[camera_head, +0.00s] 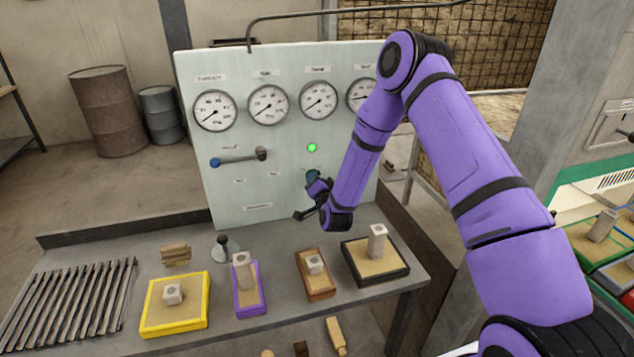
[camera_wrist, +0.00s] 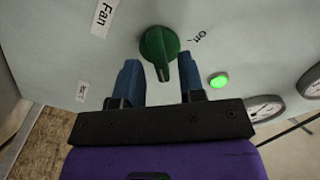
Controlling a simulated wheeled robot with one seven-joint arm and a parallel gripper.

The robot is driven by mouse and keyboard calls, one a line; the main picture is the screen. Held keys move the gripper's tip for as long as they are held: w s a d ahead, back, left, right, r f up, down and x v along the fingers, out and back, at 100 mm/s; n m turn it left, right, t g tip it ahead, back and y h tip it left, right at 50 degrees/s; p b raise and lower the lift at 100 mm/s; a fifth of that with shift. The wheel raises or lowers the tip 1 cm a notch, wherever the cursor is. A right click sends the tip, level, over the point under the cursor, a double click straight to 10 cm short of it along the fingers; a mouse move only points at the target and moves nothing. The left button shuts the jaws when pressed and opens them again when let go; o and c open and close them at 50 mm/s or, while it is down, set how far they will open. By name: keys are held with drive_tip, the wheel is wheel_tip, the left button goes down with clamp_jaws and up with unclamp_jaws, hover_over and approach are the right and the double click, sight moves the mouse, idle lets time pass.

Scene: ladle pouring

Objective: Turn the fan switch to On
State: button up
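The fan switch (camera_wrist: 158,50) is a green rotary knob on the pale control panel (camera_head: 240,190). In the wrist view its handle end points down, toward the space between my fingers. A "Fan" label (camera_wrist: 103,15) is left of the knob. A small label right of it looks like "Off", and another at lower left is too small to read surely. My gripper (camera_wrist: 160,80) is open, its blue fingers on either side of the knob's handle end, with no clear contact. In the head view my gripper (camera_head: 312,200) is close to the panel and partly hides the knob.
A lit green lamp (camera_head: 312,147) sits above the knob. A lever (camera_head: 240,158) juts from the panel at left. Several gauges line the top. The bench below holds a yellow tray (camera_head: 148,328), a black tray (camera_head: 348,270) and metal bars (camera_head: 70,300).

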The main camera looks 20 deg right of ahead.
drive_tip(key=s, duration=1)
drive_tip(key=shift+s, duration=0.4)
wheel_tip(320, 180, up, 13)
drive_tip(key=w+n+g+y, duration=0.1)
drive_tip(key=n+g+y, duration=0.1)
drive_tip(key=n+g, duration=0.15)
drive_tip(key=s+d+r+n+g+h, duration=0.1)
drive_tip(key=s+d+r+n+g, duration=0.15)
drive_tip(key=s+r, duration=0.65)
drive_tip(key=s+d+r+n+g, duration=0.1)
drive_tip(key=s+r, duration=0.3)
drive_tip(key=s, duration=0.5)
drive_tip(key=s+d+r+n+g, duration=0.1)
drive_tip(key=s+r+g, duration=0.2)
drive_tip(key=s, duration=0.7)
drive_tip(key=s+d+r+n+g+h, duration=0.1)
drive_tip(key=s+r, duration=0.4)
drive_tip(key=s, duration=0.5)
drive_tip(key=shift+d+r+g, duration=0.4)
drive_tip(key=shift+d+g, duration=0.1)
drive_tip(key=shift+g, duration=0.4)
